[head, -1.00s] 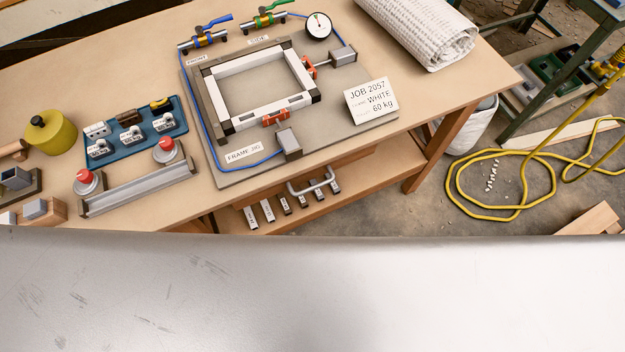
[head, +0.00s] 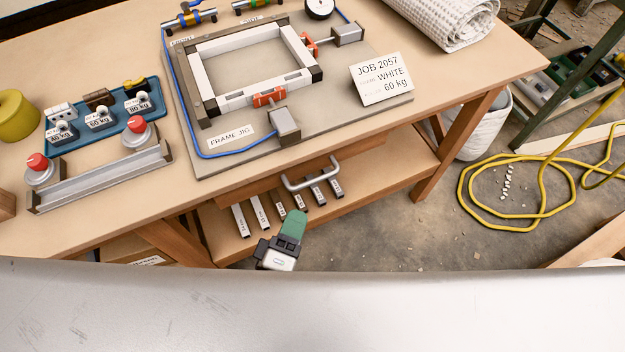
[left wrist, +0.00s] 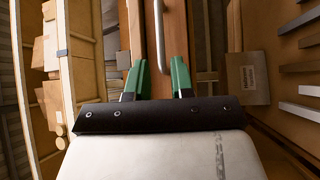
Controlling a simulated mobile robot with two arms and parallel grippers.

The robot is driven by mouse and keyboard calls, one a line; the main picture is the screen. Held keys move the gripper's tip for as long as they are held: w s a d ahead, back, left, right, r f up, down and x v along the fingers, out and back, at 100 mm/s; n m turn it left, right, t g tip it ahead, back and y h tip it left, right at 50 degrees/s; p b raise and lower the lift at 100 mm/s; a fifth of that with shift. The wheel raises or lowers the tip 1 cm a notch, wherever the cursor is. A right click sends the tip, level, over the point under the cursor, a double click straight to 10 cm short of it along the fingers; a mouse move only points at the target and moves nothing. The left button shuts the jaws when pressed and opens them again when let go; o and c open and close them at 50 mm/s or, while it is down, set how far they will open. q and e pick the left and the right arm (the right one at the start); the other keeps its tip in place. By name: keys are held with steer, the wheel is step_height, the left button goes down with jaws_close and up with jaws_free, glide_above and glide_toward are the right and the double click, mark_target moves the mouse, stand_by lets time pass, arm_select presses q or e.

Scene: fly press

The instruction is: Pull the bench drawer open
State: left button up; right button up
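The bench drawer's grey bar handle (head: 310,179) sticks out below the front edge of the bench top in the head view. The handle (left wrist: 159,35) also shows upright in the left wrist view, in front of the brown wooden drawer front (left wrist: 176,40). My left gripper (head: 292,222) is below and slightly left of the handle in the head view, apart from it. In the left wrist view its two green fingers (left wrist: 160,78) stand apart with nothing between them, and the handle lies ahead, roughly in line with the gap. My right gripper is not in view. The drawer looks closed.
The bench top (head: 335,150) carries a frame jig (head: 205,160), a job card (head: 381,79) and a blue weight tray (head: 77,139). Labelled bars (head: 240,221) lie on the lower shelf (head: 385,178). A yellow hose (head: 465,200) lies on the floor to the right.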

mark_target(312, 179)
arm_select(q)
steer(key=x, duration=0.9)
steer(key=shift+c, duration=0.5)
jaws_close()
